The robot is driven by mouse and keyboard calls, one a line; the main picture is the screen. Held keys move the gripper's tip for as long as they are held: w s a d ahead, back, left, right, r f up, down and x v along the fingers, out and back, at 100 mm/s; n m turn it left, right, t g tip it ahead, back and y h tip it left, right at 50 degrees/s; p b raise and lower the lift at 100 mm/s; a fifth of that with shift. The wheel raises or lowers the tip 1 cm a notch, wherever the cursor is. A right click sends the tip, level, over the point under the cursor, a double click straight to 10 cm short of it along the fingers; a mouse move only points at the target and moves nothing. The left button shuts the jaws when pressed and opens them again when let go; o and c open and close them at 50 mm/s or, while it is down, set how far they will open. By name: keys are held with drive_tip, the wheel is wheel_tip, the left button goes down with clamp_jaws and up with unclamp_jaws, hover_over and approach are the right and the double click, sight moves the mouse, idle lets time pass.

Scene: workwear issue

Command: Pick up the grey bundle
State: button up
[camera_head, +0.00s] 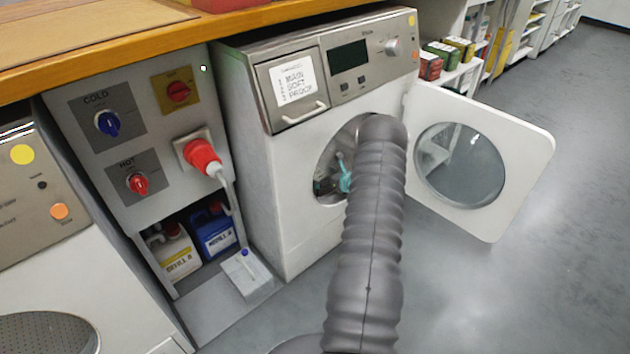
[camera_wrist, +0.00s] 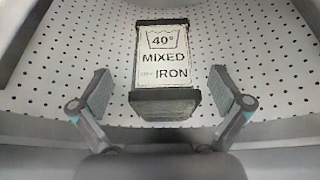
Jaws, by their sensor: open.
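The grey bundle (camera_wrist: 165,103) lies inside the washer drum in the wrist view. It is a dark grey folded block with a white label reading "40° MIXED IRON" on its top. My gripper (camera_wrist: 167,90) is open, with one finger to the left and one to the right of the bundle's near end. Gaps show between both fingers and the bundle, and nothing is held. In the head view my arm reaches into the open washer (camera_head: 285,170), hiding most of the drum opening; part of my gripper (camera_head: 343,175) shows there. The bundle cannot be made out in that view.
The perforated drum wall (camera_wrist: 270,60) surrounds my gripper. A panel (camera_head: 120,110) with valves and a red plug (camera_head: 203,157) stands left of the washer. Shelves with boxes (camera_head: 445,50) are behind. Floor at right is clear.

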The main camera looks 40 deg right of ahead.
drive_tip(key=shift+d+x, duration=0.2)
drive_tip(key=shift+x, duration=2.1)
drive_tip(key=c, duration=1.3)
drive_tip(key=shift+o, duration=0.2)
drive_tip(key=shift+r, duration=0.1)
drive_tip(key=shift+r, duration=0.1)
